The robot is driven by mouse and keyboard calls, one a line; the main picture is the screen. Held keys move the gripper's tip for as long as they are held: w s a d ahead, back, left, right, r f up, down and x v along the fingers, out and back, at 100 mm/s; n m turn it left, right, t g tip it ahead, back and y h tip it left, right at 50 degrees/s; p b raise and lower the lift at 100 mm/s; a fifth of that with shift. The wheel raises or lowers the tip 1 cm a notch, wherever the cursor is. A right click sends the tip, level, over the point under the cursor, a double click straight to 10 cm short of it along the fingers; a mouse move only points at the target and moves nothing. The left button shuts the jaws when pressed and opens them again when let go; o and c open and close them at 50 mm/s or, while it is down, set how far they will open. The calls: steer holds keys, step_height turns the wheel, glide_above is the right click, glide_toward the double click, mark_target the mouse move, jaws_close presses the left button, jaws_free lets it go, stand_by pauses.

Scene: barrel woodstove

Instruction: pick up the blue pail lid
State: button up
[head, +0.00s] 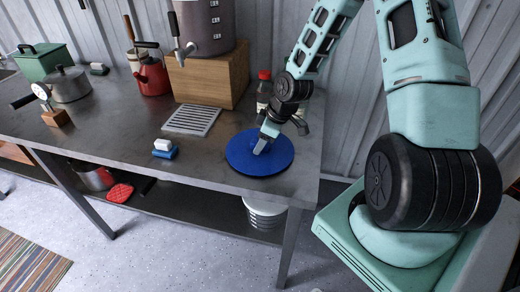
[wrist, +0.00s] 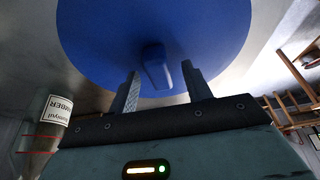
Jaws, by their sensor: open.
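The blue pail lid (head: 270,158) lies flat on the metal bench near its right front corner. In the wrist view the blue disc (wrist: 95,45) fills the upper middle, with a raised blue handle (wrist: 155,72) at its centre. My gripper (head: 264,142) is over the lid in the head view. In the wrist view my gripper (wrist: 160,85) is open, one finger on each side of the handle, with gaps visible at both sides. The head view does not show clearly whether the fingertips touch the lid.
A dark bottle with a red cap (head: 264,88) stands close behind my gripper. A metal grate (head: 192,119) and a blue-and-white block (head: 164,149) lie left of the lid. A wooden box (head: 209,76) bears a large metal pot. A white pail (head: 265,213) sits below the bench.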

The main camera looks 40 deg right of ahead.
steer(key=shift+c, duration=0.3)
jaws_close()
